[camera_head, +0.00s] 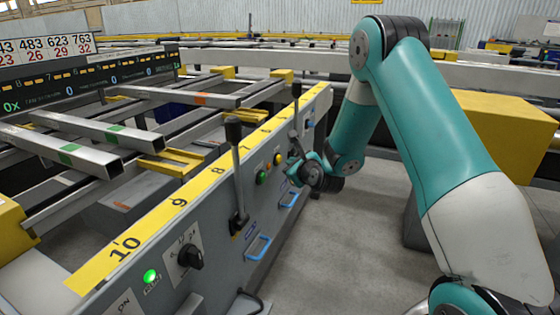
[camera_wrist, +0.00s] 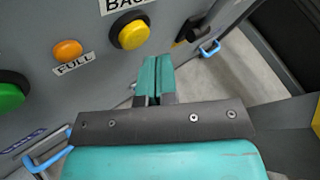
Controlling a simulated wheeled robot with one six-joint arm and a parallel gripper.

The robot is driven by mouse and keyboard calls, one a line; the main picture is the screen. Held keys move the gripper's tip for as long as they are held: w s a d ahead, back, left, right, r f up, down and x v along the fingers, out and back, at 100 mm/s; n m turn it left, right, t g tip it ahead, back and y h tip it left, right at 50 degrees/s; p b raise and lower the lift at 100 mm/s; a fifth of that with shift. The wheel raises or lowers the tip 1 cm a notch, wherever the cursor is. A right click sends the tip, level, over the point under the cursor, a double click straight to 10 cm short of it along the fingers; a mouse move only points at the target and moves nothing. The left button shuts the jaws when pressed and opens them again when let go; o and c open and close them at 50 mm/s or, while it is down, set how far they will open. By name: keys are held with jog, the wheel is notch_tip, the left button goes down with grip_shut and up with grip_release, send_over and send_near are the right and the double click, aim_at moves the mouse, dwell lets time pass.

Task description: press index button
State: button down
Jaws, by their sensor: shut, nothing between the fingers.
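No label that I can read says INDEX. In the wrist view a large green button (camera_wrist: 8,96) is cut off by the left edge, its own label out of view. A large yellow button (camera_wrist: 131,34) sits under a label starting "BAC". The green button (camera_head: 262,177) and the yellow button (camera_head: 278,159) also show on the panel in the head view. My gripper (camera_wrist: 152,75) is shut and empty, its teal fingers just below and right of the yellow button. I cannot tell whether they touch the panel. In the head view my gripper (camera_head: 297,167) is beside the panel, small and partly hidden.
A small orange light (camera_wrist: 67,50) labelled FULL lies between the two buttons. Blue handles (camera_head: 258,247) and an upright lever (camera_head: 236,180) stick out of the panel. A rotary knob (camera_head: 189,257) and lit green light (camera_head: 150,276) are nearer.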

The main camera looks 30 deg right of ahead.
jog(key=shift+w+a+r+p, duration=0.1)
jog(key=shift+w+a+p, duration=0.15)
jog(key=shift+p, duration=0.35)
jog(key=shift+w, duration=0.1)
